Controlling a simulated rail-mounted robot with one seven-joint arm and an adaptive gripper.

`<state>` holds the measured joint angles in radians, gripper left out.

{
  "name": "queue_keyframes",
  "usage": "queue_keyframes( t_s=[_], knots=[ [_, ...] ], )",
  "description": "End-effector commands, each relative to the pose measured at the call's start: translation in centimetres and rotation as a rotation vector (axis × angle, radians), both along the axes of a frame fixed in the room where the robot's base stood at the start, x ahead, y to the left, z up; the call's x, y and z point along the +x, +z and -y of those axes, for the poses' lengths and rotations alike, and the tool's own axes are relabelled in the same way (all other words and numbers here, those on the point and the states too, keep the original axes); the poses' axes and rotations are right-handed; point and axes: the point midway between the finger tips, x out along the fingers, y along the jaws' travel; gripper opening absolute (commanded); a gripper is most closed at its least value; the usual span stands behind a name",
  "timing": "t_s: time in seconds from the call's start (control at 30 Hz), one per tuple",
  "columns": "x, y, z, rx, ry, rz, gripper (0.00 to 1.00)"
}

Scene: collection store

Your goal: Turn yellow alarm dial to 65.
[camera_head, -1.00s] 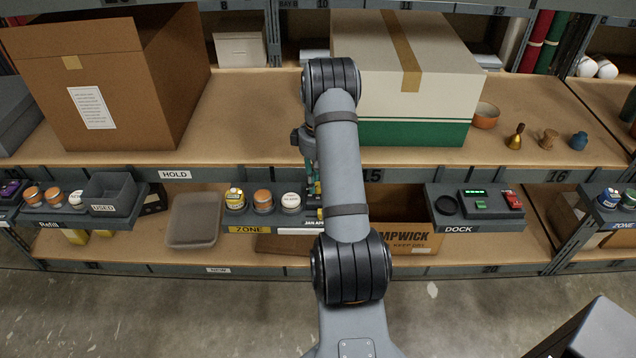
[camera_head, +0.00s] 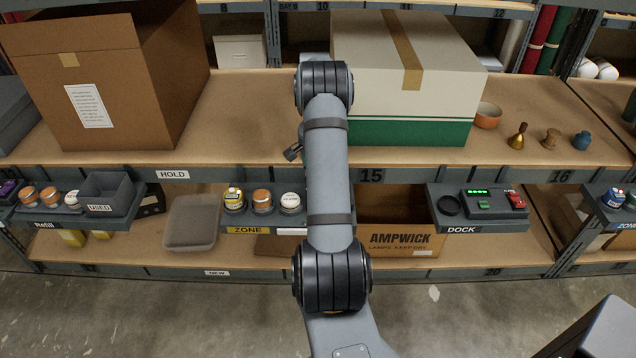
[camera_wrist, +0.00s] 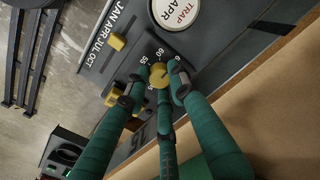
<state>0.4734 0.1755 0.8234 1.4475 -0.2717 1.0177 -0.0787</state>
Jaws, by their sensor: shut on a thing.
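In the wrist view the yellow alarm dial (camera_wrist: 158,73) sits on a dark panel, with a printed scale beside it. I can read 55 and 60; the other marks are partly covered by the fingers, and the dial's exact setting cannot be read. Another yellow knob (camera_wrist: 117,41) sits on the panel by the label JAN APR JUL OCT. In the head view my arm hides the gripper and the dial.
A white-topped round trap (camera_wrist: 175,12) marked APR stands close beside the dial. The shelf edge (camera_head: 420,174) runs above. An AMPWICK carton (camera_head: 405,239) and the DOCK tray (camera_head: 480,225) are right.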

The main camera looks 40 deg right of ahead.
Motion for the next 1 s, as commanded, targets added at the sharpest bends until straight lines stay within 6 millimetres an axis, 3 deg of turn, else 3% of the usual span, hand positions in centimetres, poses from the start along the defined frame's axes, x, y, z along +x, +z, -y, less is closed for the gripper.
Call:
queue_keyframes(
  t_s=[0.4, 0.97, 1.0],
  knots=[
    [0.0, -0.03, 0.0, 0.0, -0.191, 0.0, 0.0],
    [0.02, 0.01, -0.03, 0.0, -0.219, 0.0, 0.0],
    [0.02, 0.01, -0.03, 0.0, -0.219, 0.0, 0.25]
  ],
)
